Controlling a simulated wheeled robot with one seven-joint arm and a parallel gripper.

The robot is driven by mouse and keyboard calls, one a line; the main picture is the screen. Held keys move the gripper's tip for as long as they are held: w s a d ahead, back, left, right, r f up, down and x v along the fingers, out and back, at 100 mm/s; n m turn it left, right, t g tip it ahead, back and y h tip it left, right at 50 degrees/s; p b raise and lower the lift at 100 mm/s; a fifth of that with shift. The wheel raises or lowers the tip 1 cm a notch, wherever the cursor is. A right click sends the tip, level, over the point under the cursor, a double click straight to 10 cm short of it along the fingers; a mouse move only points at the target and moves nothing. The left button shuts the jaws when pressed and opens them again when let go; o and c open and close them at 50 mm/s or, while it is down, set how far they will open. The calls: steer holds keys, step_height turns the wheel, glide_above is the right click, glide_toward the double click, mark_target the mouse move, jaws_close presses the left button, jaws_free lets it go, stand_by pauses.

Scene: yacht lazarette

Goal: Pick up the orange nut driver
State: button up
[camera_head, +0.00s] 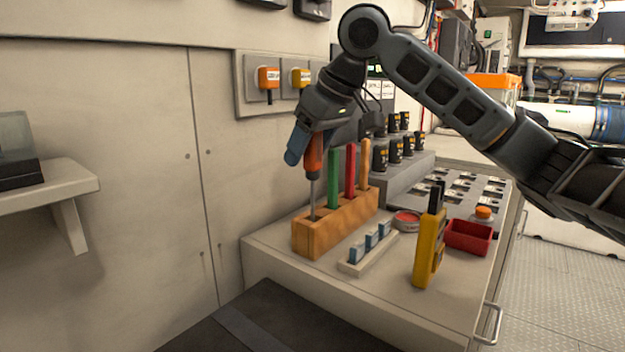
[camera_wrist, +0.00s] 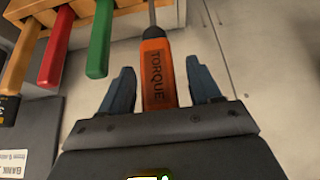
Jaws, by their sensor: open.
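The orange nut driver (camera_head: 314,158) stands upright in the wooden block (camera_head: 315,237) at its near left end, handle up and metal shaft down in the block. In the wrist view its orange handle (camera_wrist: 157,72), marked "TORQUE", lies between the two blue fingers. My gripper (camera_head: 303,150) is around the handle from above, open, with a gap on each side in the wrist view (camera_wrist: 160,85). In the head view a blue finger partly covers the handle's left side.
Green (camera_head: 334,178), red (camera_head: 350,172) and wooden (camera_head: 365,165) handles stand in the same block, close by on the right. A white rack with blue pieces (camera_head: 368,248), a yellow device (camera_head: 430,245) and a red tray (camera_head: 468,237) are on the counter. The wall is close behind.

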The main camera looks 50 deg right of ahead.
steer(key=c, duration=1.2)
steer(key=shift+o, duration=0.2)
step_height(320, 180, up, 10)
steer(key=shift+r+p, duration=0.1)
steer(key=shift+p, duration=0.8)
